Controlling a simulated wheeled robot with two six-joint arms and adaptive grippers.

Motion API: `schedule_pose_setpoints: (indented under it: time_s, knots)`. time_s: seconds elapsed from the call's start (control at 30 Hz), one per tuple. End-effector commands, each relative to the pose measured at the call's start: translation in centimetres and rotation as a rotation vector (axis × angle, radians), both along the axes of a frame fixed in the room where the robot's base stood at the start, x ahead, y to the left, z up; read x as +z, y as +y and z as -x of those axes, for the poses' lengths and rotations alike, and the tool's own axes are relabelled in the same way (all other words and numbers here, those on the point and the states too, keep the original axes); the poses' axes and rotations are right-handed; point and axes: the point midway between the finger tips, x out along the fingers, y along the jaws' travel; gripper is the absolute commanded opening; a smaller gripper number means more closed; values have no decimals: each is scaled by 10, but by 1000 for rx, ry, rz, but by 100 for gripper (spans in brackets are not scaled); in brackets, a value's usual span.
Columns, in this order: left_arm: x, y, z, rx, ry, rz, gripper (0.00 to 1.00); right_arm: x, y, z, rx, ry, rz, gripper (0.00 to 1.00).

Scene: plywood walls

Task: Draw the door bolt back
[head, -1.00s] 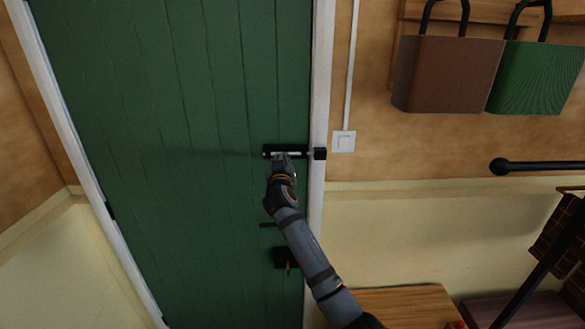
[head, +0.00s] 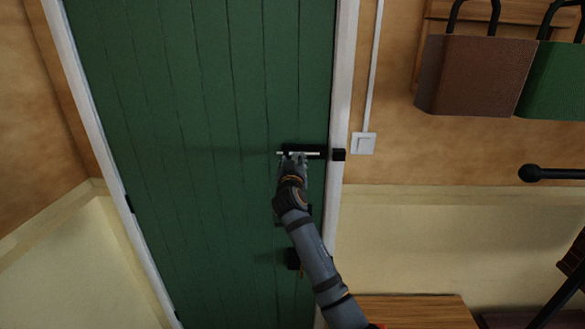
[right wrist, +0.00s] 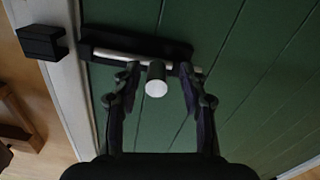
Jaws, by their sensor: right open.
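The door bolt is a black plate (head: 318,148) with a pale metal rod (head: 281,153), fixed across the green door (head: 215,100) near its right edge. The rod sticks out a little past the plate's left end in the head view. In the right wrist view the rod (right wrist: 112,55) ends on the plate, apart from the black keeper (right wrist: 40,42) on the white frame. A round pale-ended knob (right wrist: 156,88) stands out from the rod. My right gripper (right wrist: 158,74) is open, its fingers on either side of the knob; contact is unclear. My left gripper is out of view.
The keeper (head: 338,155) sits on the white door frame (head: 345,80). A dark lock (head: 292,258) is below the bolt, partly behind my arm. A light switch (head: 363,143), hanging bags (head: 475,75) and a wooden surface (head: 420,312) are to the right.

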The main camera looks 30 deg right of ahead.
Motion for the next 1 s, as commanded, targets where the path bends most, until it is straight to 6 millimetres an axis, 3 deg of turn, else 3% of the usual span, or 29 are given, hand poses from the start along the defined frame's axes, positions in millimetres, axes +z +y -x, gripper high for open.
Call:
schedule_pose_setpoints:
  time_s: [0.3, 0.43, 0.6, 1.0]
  knots:
    - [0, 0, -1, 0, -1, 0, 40, -2, 41, 63, 3, 1, -5, 43]
    - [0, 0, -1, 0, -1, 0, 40, -2, 53, 82, 2, 2, -5, 43]
    - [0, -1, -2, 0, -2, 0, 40, -1, 59, 92, 2, 1, -2, 43]
    - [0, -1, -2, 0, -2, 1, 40, 0, 59, 93, 1, 1, 1, 43]
